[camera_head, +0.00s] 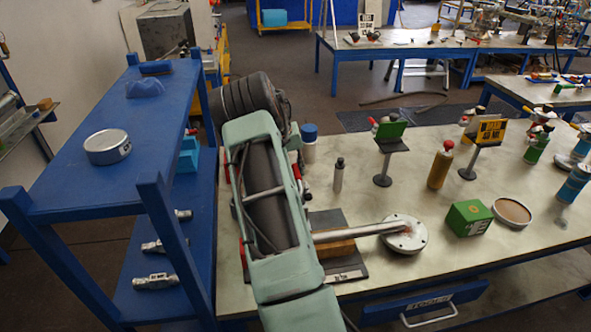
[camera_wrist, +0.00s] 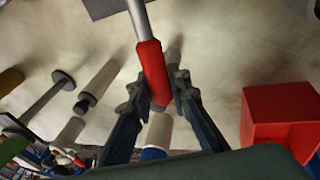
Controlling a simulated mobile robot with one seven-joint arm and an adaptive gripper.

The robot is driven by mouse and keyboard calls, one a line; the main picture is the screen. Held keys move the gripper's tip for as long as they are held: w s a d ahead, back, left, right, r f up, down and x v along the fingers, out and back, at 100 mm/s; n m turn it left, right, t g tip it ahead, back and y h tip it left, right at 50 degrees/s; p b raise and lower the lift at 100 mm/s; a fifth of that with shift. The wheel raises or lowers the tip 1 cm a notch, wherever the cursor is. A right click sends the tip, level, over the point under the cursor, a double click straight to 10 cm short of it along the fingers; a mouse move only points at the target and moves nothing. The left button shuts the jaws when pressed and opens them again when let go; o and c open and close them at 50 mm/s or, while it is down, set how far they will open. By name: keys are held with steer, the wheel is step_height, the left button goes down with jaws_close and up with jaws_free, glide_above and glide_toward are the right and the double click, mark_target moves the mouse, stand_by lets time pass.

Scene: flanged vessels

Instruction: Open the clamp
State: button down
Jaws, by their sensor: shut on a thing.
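A red handle grip (camera_wrist: 149,62) on a thin metal rod (camera_wrist: 138,15) shows in the wrist view; it appears to be the clamp's handle. My gripper (camera_wrist: 160,92) is shut on the red grip, with one dark finger on each side near its lower end. The clamp's body is out of the wrist view. In the head view my arm hides my gripper and most of the clamp. A metal pipe with a round flange (camera_head: 404,240) lies on the table in the head view, its near part resting on a wooden block (camera_head: 335,249).
A white bottle with a blue cap (camera_head: 309,150) and a silver bottle (camera_head: 338,178) stand close behind my arm. A red box (camera_wrist: 280,115) is right of my gripper in the wrist view. A green box (camera_head: 469,218) sits right of the flange. A blue shelf (camera_head: 70,180) borders the left.

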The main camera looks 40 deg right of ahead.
steer(key=c, duration=1.8)
jaws_free()
steer(key=shift+f, duration=0.15)
steer(key=shift+o, duration=0.2)
steer(key=v, duration=1.2)
